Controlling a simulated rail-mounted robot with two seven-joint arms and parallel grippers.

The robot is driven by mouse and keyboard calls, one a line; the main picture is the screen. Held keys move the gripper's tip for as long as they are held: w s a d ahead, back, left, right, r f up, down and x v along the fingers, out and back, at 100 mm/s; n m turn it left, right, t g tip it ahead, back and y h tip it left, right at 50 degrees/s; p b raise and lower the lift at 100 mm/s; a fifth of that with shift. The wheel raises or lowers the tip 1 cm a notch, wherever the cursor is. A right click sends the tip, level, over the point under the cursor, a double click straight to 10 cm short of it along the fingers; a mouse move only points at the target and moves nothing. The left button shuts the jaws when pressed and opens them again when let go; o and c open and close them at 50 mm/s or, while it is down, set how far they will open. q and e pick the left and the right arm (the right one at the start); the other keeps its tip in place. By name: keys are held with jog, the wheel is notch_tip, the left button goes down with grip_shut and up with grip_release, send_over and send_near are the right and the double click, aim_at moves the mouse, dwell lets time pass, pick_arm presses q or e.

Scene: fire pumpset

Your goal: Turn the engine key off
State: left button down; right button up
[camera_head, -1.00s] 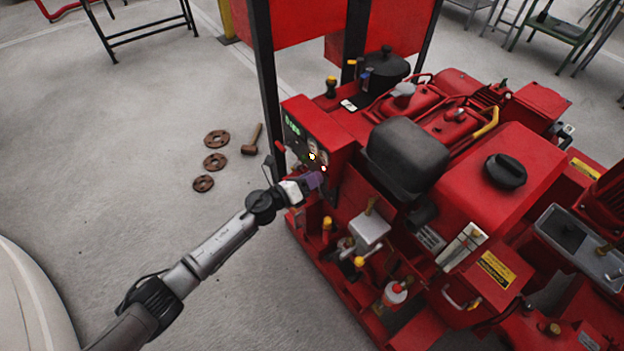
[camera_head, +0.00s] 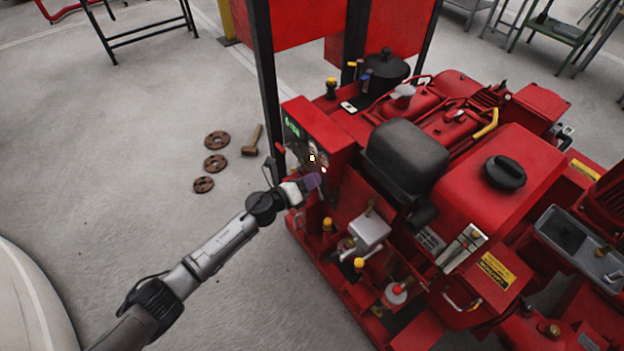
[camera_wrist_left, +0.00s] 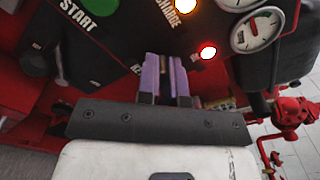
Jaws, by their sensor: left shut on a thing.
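The engine's dark control panel (camera_head: 305,143) is on the end of the red pumpset. It fills the upper part of the left wrist view (camera_wrist_left: 112,62). My left gripper (camera_head: 314,181), with purple fingers, is at the panel's lower part. In the left wrist view its fingers (camera_wrist_left: 165,70) are close together, tips against the panel. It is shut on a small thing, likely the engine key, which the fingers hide. I cannot make out the key's position. My right gripper is not in view.
A green START button (camera_wrist_left: 100,6), a lit orange lamp (camera_wrist_left: 186,5), a lit red lamp (camera_wrist_left: 208,51) and gauges (camera_wrist_left: 255,32) surround the fingers. A black post (camera_head: 265,90) rises beside the panel. Rusty discs (camera_head: 215,162) and a mallet (camera_head: 252,140) lie on the floor.

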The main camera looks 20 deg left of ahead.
pick_arm(q)
jog(key=n+p, duration=0.2)
jog(key=shift+r+n, duration=0.2)
jog(key=shift+n, duration=0.1)
jog(key=shift+n+p, duration=0.95)
jog(key=shift+n, duration=0.25)
jog(key=n+p, duration=0.1)
jog(key=n, duration=0.1)
jog(key=shift+n, duration=0.3)
jog(key=shift+f+n+p, duration=0.1)
jog(key=shift+n+p, duration=0.4)
jog(key=shift+p, duration=0.05)
jog(key=c, duration=1.3)
grip_release()
jog(key=shift+o, duration=0.2)
